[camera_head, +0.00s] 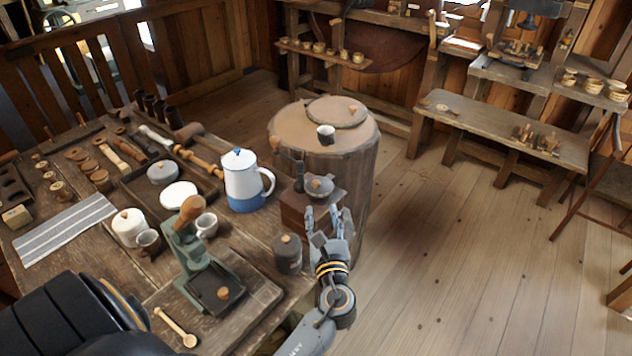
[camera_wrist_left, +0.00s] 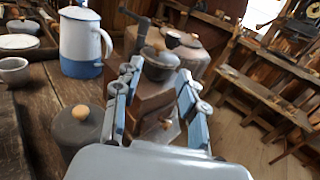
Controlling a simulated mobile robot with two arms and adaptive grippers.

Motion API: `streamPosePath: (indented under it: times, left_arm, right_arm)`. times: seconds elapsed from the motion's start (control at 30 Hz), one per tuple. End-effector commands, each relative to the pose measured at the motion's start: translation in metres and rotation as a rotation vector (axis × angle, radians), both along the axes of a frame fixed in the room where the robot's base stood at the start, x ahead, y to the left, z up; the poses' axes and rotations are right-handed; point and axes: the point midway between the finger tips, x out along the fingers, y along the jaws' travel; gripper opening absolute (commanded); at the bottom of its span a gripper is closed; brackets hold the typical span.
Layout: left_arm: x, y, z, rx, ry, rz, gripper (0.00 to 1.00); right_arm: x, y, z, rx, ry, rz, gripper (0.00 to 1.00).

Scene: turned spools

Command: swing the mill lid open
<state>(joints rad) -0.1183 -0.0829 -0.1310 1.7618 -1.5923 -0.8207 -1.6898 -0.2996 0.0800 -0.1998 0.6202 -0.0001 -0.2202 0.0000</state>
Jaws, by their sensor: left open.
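The mill is a brown wooden box (camera_head: 297,208) at the table's right edge, with a rounded grey metal top. Its grey lid (camera_head: 320,186) has a small knob and appears to lie down over the top. A dark crank (camera_head: 299,178) stands up beside it. My left gripper (camera_head: 328,212) is open and empty, just in front of the mill. In the left wrist view, the mill body (camera_wrist_left: 150,100) and grey top (camera_wrist_left: 160,66) show between the two open fingers (camera_wrist_left: 158,88). Whether a finger touches the mill cannot be told. My right gripper is not in view.
A grey jar with a wooden knob (camera_head: 288,254) stands close left of my left gripper. A white-and-blue pot (camera_head: 243,182) and a green press (camera_head: 190,250) stand further left. A round wooden drum (camera_head: 345,165) is behind the mill.

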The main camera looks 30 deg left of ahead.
Motion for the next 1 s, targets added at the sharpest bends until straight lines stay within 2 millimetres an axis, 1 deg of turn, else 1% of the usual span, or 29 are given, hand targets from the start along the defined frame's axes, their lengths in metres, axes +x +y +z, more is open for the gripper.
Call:
streamPosePath:
  times: [0.03,0.3,0.5,0.7,1.0]
  left_arm:
    - [0.008,0.007,0.004,0.0,-0.003,0.002,0.41]
    - [0.052,0.046,0.003,-0.002,-0.003,0.003,0.41]
    - [0.077,0.067,0.002,-0.003,-0.003,0.003,0.41]
    - [0.088,0.077,0.001,-0.005,-0.003,0.002,0.41]
    - [0.089,0.078,0.0,-0.006,-0.002,0.002,0.41]
  right_arm:
    - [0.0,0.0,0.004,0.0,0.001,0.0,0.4]
    - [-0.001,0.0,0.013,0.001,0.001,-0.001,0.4]
    - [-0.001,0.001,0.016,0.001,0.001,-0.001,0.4]
    - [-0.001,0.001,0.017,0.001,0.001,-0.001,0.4]
    - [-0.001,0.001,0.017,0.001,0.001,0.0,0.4]
